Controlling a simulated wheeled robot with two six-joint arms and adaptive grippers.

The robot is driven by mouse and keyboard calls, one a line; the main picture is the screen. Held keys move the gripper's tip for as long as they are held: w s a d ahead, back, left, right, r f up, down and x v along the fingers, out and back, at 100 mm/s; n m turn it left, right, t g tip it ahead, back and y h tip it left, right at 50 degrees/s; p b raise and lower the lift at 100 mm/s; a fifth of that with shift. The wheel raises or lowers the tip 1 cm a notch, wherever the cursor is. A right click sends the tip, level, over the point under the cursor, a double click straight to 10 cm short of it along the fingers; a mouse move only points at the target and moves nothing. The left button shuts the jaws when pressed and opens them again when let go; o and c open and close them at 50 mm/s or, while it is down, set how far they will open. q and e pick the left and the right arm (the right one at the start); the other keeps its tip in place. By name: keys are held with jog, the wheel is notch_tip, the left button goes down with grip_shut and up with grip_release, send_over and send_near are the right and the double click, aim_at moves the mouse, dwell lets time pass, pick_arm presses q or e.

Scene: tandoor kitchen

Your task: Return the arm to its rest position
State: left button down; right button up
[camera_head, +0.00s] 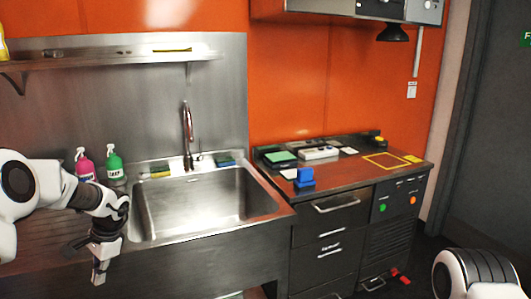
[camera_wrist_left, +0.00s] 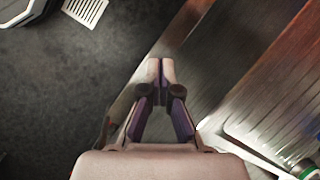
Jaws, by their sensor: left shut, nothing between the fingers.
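My left arm (camera_head: 85,196) comes in from the left in the head view, bent downward at the wrist. My left gripper (camera_head: 98,278) points down in front of the counter edge, left of the sink basin. In the left wrist view the fingertips (camera_wrist_left: 162,66) meet and nothing is between them. Part of my right arm (camera_head: 478,274) shows at the lower right of the head view. My right gripper is out of view.
The steel sink (camera_head: 195,205) lies right of the left gripper. Pink (camera_head: 84,165) and green (camera_head: 114,167) soap bottles stand behind it. The wooden counter (camera_head: 345,174) at right holds a blue object (camera_head: 304,178). Dark floor (camera_wrist_left: 55,95) shows below the gripper.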

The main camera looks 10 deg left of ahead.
pick_arm(q)
jog(key=s+d+f+n+t+y, duration=0.1)
jog(key=s+d+f+n+y, duration=0.15)
jog(key=s+f+n, duration=0.7)
jog(key=s+d+f+n+t+y, duration=0.1)
jog(key=s+d+f+n+t, duration=0.15)
jog(key=f+n, duration=0.75)
jog(key=s+d+f+n+t+y, duration=0.1)
jog(key=s+d+f+n+y, duration=0.25)
jog(key=n, duration=1.25)
jog(key=s+d+f+m+g+h, duration=0.1)
jog(key=s+d+m+h, duration=0.4)
jog(key=m, duration=1)
jog(key=s+d+f+m+g+h, duration=0.1)
jog(key=s+d+m+h, duration=0.4)
jog(key=s+d+m, duration=0.4)
jog(key=s+m, duration=0.2)
jog(key=m, duration=0.4)
jog(key=shift+d+f, duration=0.25)
jog(key=shift+f, duration=0.05)
